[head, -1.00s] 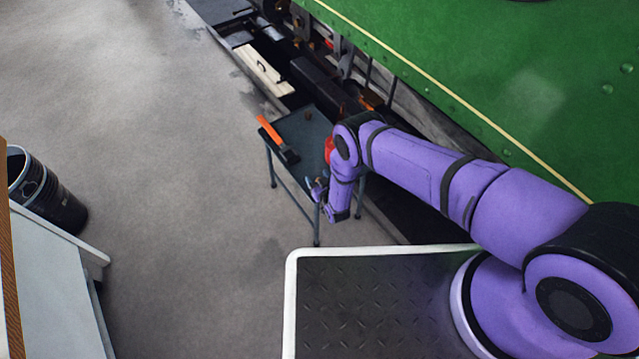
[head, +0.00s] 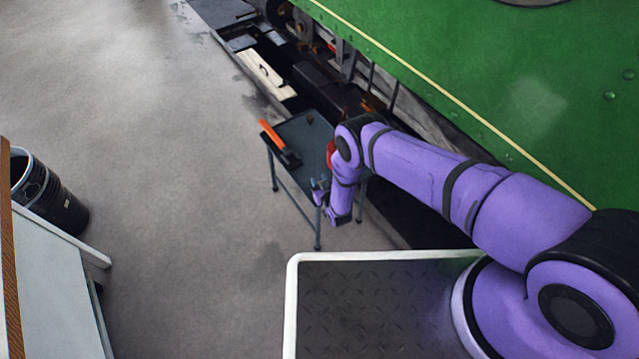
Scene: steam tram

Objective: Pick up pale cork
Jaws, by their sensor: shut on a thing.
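My gripper (head: 318,191) is small in the head view, at the near side of the small dark grey table. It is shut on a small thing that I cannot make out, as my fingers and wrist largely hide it. I cannot clearly see a pale cork anywhere. The small table (head: 297,132) stands on thin legs beside the tram. A small brown thing (head: 309,118) stands near its far edge, apart from my gripper.
An orange-handled hammer (head: 272,135) lies along the table's left side. A red thing (head: 331,153) is partly hidden behind my arm. The green tram (head: 480,70) rises at the right. A black bin (head: 55,205) stands at the left. Open floor (head: 170,150) lies between.

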